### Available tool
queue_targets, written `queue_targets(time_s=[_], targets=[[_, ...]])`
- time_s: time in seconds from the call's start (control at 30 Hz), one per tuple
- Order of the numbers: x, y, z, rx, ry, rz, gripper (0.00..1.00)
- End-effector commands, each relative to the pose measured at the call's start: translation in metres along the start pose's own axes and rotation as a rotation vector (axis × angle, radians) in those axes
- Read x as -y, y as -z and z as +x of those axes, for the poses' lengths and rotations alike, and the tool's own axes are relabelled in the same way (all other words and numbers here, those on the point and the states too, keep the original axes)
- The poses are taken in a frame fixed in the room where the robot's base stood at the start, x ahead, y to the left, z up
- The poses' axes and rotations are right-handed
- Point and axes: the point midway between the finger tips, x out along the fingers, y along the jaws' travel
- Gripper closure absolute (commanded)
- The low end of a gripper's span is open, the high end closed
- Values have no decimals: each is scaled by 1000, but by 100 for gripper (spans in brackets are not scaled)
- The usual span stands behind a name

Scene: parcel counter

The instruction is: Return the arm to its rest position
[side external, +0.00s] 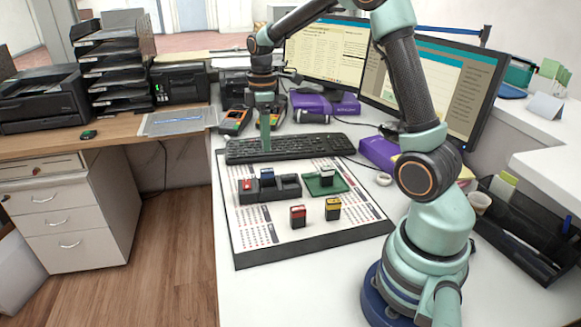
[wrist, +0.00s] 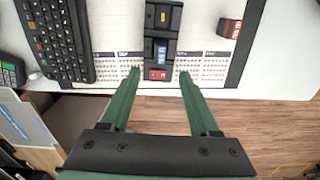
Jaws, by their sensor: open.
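My gripper (side external: 265,148) hangs with its green fingers pointing down, above the far left part of the mat near the keyboard's front edge. The holder also shows in the wrist view (wrist: 163,33). My gripper appears apart from the holder and the stamps.
A printed mat (side external: 290,245) carries a green tray (side external: 341,183) with a white-sided stamp, plus a loose red stamp (side external: 298,216) and yellow stamp (side external: 333,209). A keyboard (side external: 290,148), card terminals (side external: 233,121) and monitors (side external: 326,52) stand behind. The mat's front is clear.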

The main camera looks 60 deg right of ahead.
Motion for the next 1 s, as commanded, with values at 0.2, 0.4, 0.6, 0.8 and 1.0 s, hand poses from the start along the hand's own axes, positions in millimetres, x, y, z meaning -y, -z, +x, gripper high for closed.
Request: queue_targets(time_s=[0.2, 0.4, 0.6, 0.8, 1.0], targets=[[0, 0, -3, 0, 0, 0, 38], [1, 0, -4, -1, -3, 3, 38], [23, 7, -29, -35, -52, 81, 38], [70, 12, -66, -122, -130, 248, 38], [119, 9, -87, -232, -179, 418, 38]])
